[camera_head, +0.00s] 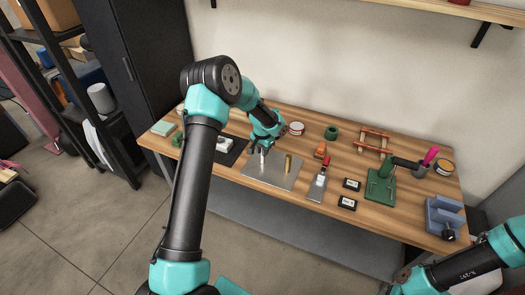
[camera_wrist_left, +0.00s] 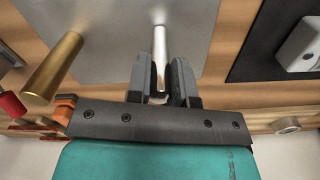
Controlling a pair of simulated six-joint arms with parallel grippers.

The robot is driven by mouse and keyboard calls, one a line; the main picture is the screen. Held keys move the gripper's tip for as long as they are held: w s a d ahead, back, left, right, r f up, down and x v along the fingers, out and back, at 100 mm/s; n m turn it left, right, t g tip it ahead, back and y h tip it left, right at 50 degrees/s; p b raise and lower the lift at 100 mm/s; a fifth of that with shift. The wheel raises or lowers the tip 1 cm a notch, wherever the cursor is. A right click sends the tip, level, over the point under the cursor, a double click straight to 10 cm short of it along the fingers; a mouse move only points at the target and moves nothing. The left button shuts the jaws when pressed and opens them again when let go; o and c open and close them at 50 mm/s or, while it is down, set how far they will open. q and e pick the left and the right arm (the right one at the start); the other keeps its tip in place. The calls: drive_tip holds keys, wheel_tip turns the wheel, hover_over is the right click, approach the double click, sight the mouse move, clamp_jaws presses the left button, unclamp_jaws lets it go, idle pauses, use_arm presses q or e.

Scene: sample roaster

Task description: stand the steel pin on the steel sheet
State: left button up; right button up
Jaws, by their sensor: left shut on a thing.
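The steel pin (camera_head: 262,158) is a slim bright silver rod, held upright or nearly so over the steel sheet (camera_head: 270,181). My left gripper (camera_head: 262,148) is shut on it near its upper end. In the left wrist view the pin (camera_wrist_left: 160,50) sits between the two dark fingers (camera_wrist_left: 161,88) and points down at the grey sheet (camera_wrist_left: 115,25). I cannot tell whether its lower end touches the sheet. My right gripper is not in view; only part of my right arm shows at the lower right.
A brass pin (camera_head: 288,163) stands close by on the right; it also shows in the left wrist view (camera_wrist_left: 54,66). A dark mat (camera_head: 231,157) with a white item lies left.

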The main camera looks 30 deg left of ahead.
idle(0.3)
use_arm(q)
drive_tip(key=o, duration=0.7)
drive_tip(key=shift+f, duration=0.1)
drive_tip(key=shift+o, duration=0.2)
wheel_tip(320, 180, up, 12)
idle(0.7)
drive_tip(key=s+d+f+h, duration=0.1)
drive_tip(key=s+d+f, duration=0.3)
drive_tip(key=f, duration=0.1)
drive_tip(key=s+d+f+h, duration=0.1)
drive_tip(key=s+d+f, duration=0.3)
drive_tip(key=f, duration=0.1)
drive_tip(key=s+d+f+h, duration=0.1)
drive_tip(key=s+d+f, duration=0.3)
drive_tip(key=s+f, duration=0.1)
drive_tip(key=shift+d+f+n, duration=0.15)
drive_tip(key=shift+f+n, duration=0.25)
drive_tip(key=shift+f, duration=0.05)
drive_tip(key=s+d+f+n, duration=0.1)
drive_tip(key=s+d+f, duration=0.1)
drive_tip(key=s, duration=0.6)
drive_tip(key=s+d+f+n, duration=0.1)
drive_tip(key=s+d+f, duration=0.2)
drive_tip(key=s, duration=0.6)
drive_tip(key=shift+d+n+t+h, duration=0.15)
drive_tip(key=shift+n+t+h, duration=0.15)
drive_tip(key=shift+t+h, duration=0.1)
